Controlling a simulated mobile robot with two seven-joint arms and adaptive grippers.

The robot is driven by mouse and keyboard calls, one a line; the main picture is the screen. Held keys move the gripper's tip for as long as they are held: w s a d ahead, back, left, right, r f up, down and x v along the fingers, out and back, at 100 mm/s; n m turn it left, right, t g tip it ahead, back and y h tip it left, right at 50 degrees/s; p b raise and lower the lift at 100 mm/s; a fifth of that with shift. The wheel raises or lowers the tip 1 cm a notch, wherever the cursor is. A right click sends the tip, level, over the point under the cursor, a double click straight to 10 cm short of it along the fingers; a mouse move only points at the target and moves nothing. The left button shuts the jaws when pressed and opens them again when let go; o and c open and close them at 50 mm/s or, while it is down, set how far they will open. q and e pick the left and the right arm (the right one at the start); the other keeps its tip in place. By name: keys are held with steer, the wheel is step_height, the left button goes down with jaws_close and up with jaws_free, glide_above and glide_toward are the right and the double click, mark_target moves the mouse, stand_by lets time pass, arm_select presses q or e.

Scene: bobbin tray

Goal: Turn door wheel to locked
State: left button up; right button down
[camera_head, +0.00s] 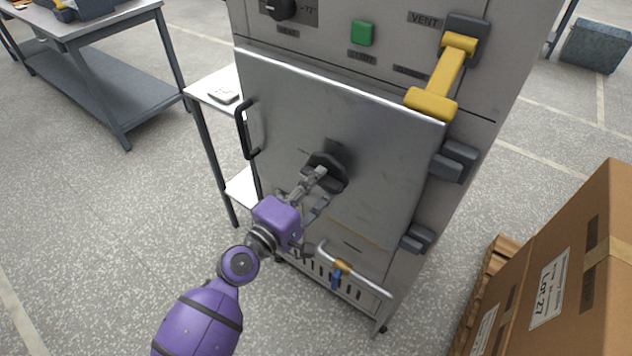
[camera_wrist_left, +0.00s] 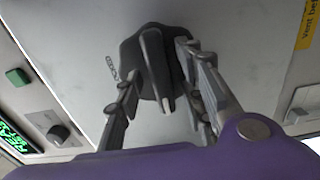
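The door wheel (camera_head: 328,166) is a dark knob on the middle of the grey cabinet door (camera_head: 290,115), which looks closed. In the left wrist view, the door wheel (camera_wrist_left: 153,62) has a rounded dark base with a raised bar across it. My left gripper (camera_head: 316,190) is at the wheel and partly covers it in the head view. In the left wrist view, my left gripper (camera_wrist_left: 160,82) has its fingers spread apart, one on each side of the bar, with gaps showing. Contact with the wheel base is unclear. My right gripper is not in view.
A yellow vent lever (camera_head: 447,75) and a green button (camera_head: 362,33) are on the cabinet. A cardboard box (camera_head: 570,270) stands at right.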

arm_select(q)
steer(key=shift+w+d, duration=0.1)
jaws_close()
stand_by(0.4)
steer(key=m, duration=0.2)
steer(key=shift+f+m+b, duration=0.1)
steer(key=shift+m+b, duration=0.3)
steer(key=shift+r+m+p, duration=0.2)
steer(key=shift+m+p, duration=0.95)
steer(key=shift+m, duration=6.45)
